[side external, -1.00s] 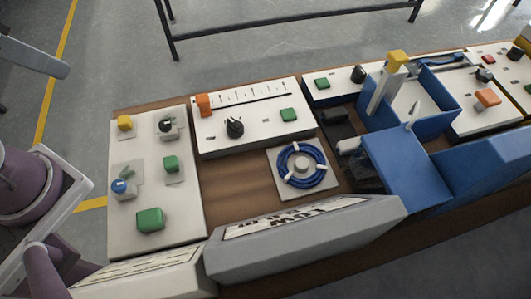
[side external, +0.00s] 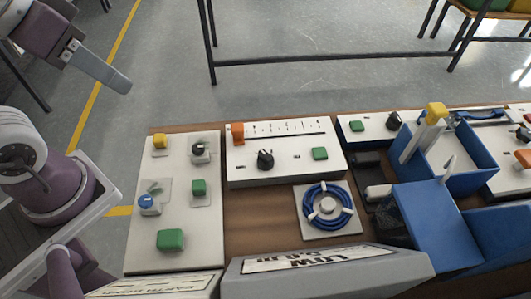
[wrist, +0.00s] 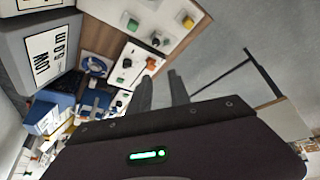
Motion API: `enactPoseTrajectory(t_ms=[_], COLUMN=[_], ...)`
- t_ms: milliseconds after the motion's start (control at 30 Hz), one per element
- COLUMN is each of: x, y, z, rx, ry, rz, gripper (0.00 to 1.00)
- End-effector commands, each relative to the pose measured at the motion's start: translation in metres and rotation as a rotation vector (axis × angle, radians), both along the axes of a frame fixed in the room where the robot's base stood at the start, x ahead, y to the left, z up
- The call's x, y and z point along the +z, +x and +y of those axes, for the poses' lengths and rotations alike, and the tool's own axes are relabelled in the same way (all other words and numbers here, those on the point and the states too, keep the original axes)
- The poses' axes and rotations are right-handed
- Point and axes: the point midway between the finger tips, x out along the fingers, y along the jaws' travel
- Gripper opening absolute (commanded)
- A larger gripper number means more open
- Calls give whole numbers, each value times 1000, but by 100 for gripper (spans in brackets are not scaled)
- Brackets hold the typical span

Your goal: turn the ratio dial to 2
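Several black dials are in view and I cannot read which is the ratio dial. One black dial (side external: 265,159) sits on the white panel (side external: 290,172) with an orange slider and a printed scale; it also shows in the wrist view (wrist: 127,62). Another black dial (side external: 393,121) is on a panel further right, and a smaller black knob (side external: 198,148) is on the left panel. My gripper (side external: 118,82) is raised at the upper left in the side view, apart from all the panels. In the wrist view its two fingers (wrist: 163,88) stand apart with nothing between them.
The left panel (side external: 139,248) carries green, yellow and blue controls. A blue cable coil (side external: 327,205) lies right of it. Blue bins (side external: 470,170) stand at the right, and grey sloped label boxes (side external: 245,285) line the front. Open floor lies behind the bench.

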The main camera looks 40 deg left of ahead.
Motion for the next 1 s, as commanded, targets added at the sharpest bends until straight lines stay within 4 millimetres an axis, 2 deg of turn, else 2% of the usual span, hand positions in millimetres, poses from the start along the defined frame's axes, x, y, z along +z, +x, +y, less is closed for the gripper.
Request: enactPoseTrajectory(t_ms=[33, 133, 167, 267, 300, 400, 500, 600, 1000], x=[1, -7, -13, -47, -65, -112, -149, -168, -234], y=[14, 57, 72, 116, 131, 155, 167, 171, 171], z=[-7, -33, -43, -77, -91, -120, -138, -146, -147], rx=[23, 140, 187, 356, 426, 576, 676, 727, 739], ry=[-49, -169, -197, -238, -235, -203, -167, -149, -145], rz=[45, 177, 220, 348, 385, 440, 456, 454, 457], gripper=[35, 55, 56, 56, 56, 56, 56, 56, 56])
